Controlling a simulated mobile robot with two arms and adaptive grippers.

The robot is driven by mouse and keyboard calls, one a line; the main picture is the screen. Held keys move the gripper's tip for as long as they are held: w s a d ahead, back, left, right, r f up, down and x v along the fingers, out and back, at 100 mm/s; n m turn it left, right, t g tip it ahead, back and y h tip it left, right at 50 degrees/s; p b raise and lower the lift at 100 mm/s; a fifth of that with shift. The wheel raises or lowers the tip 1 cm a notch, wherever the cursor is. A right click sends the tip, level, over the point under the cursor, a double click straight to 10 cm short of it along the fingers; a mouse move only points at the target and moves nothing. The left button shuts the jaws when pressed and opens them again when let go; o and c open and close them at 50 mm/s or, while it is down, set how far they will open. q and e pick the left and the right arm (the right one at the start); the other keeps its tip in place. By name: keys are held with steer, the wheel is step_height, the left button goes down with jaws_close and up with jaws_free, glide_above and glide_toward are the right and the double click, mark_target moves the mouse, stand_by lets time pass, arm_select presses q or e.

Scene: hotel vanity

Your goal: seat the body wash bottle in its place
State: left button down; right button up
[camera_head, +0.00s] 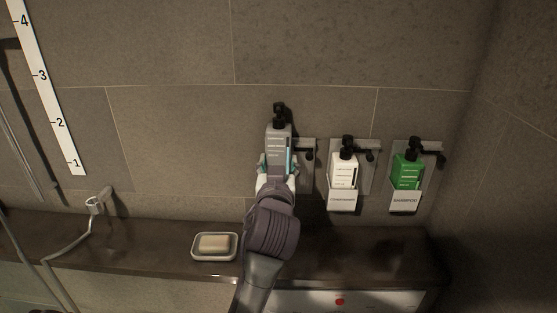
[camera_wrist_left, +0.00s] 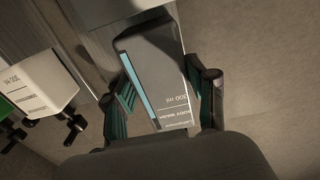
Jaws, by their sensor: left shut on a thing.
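The body wash bottle (camera_head: 278,140) is grey with a black pump, upright in the head view in front of the wall. My left gripper (camera_head: 277,170) is shut on it, around its lower half. In the left wrist view the bottle (camera_wrist_left: 160,70) lies between the two teal-padded fingers (camera_wrist_left: 160,102), with its "BODY WASH 300 ml" label showing. The leftmost wall holder (camera_head: 306,150) is partly hidden behind the bottle and gripper. I cannot tell whether the bottle touches it. My right gripper is not in view.
A white conditioner bottle (camera_head: 343,170) and a green shampoo bottle (camera_head: 407,171) sit in wall holders to the right. A soap dish (camera_head: 214,247) with a bar of soap stands on the dark ledge (camera_head: 150,248). A shower hose hangs at left.

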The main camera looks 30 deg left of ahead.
arm_select(q)
steer(key=shift+a+f, duration=0.15)
steer(key=shift+f+b, duration=0.95)
steer(key=shift+f, duration=0.3)
